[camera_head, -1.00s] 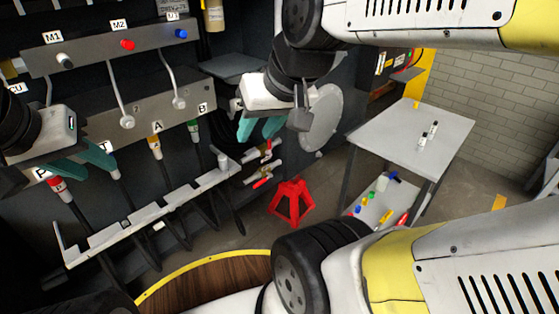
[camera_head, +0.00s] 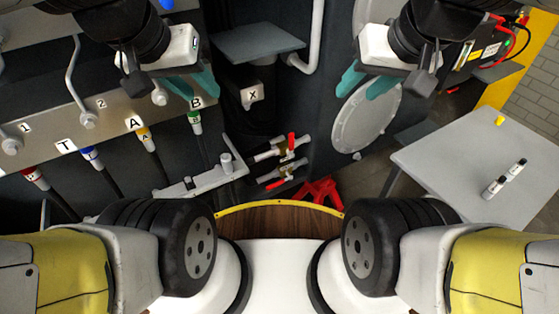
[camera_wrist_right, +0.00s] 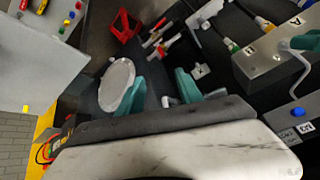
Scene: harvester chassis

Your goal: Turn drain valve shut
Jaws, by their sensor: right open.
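Two small brass-bodied valves with red handles stick out low on the dark chassis wall, in the middle of the head view. The upper valve (camera_head: 282,149) has its red handle standing across its pipe. The lower valve (camera_head: 280,175) has its red handle lying roughly along its pipe. No readable label shows which one is the drain. Both valves also show in the right wrist view (camera_wrist_right: 160,37), beyond the fingertips. My right gripper (camera_head: 366,82) is open and empty, right of and above the valves. My left gripper (camera_head: 199,95) appears open and empty near hose B, left of the valves.
A round cover (camera_head: 366,118) and a grey shelf (camera_head: 258,42) are on the chassis near the valves. A hose holder (camera_head: 205,181) is at their left. A red stand (camera_head: 318,191) is below right. A grey table (camera_head: 455,160) with markers is at right.

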